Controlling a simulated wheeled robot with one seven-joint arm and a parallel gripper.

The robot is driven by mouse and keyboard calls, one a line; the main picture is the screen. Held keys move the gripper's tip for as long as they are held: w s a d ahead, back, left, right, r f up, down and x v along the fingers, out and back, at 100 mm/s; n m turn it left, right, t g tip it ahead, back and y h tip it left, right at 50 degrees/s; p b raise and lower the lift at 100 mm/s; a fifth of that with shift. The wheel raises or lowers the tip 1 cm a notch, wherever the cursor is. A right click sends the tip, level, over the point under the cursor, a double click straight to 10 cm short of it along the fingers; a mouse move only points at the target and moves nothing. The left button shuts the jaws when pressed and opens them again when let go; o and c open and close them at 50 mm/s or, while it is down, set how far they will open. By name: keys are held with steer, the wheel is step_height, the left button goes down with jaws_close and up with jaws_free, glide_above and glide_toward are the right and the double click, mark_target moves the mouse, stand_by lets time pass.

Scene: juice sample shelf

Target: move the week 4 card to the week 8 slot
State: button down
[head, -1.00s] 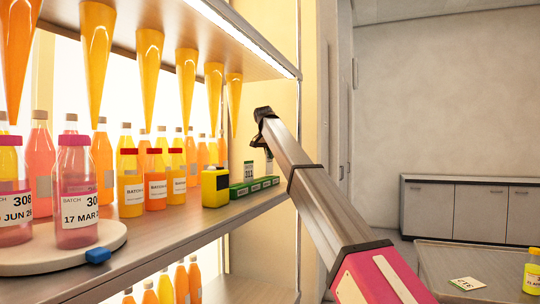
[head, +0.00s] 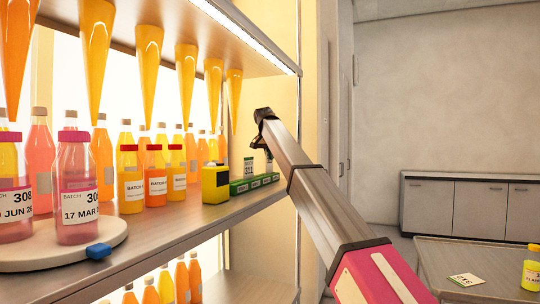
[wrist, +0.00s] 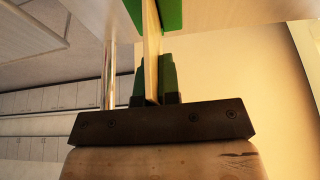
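In the head view a low green rack (head: 254,185) with small slot labels stands at the right end of the shelf. A white and green card marked 311 (head: 249,167) stands upright in its left part. My gripper (head: 265,148) is over the rack's right part, around a thin card (head: 269,164) seen nearly edge-on. In the wrist view this card (wrist: 152,50) stands between the green fingers (wrist: 153,82), which look pressed on both sides. Green (wrist: 172,12) shows beyond it. The card's face and its week are not readable.
A yellow and black box (head: 216,184) stands just left of the rack, with several juice bottles beyond it. Orange cones hang from the shelf above. A round board (head: 25,258) holds large bottles. A table (head: 430,262) at the right holds a loose card (head: 466,279) and a yellow bottle (head: 531,268).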

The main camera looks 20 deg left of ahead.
steer(key=shift+f, duration=1)
stand_by(0.6)
steer(key=c, duration=1.3)
jaws_free()
steer(key=shift+o, duration=0.2)
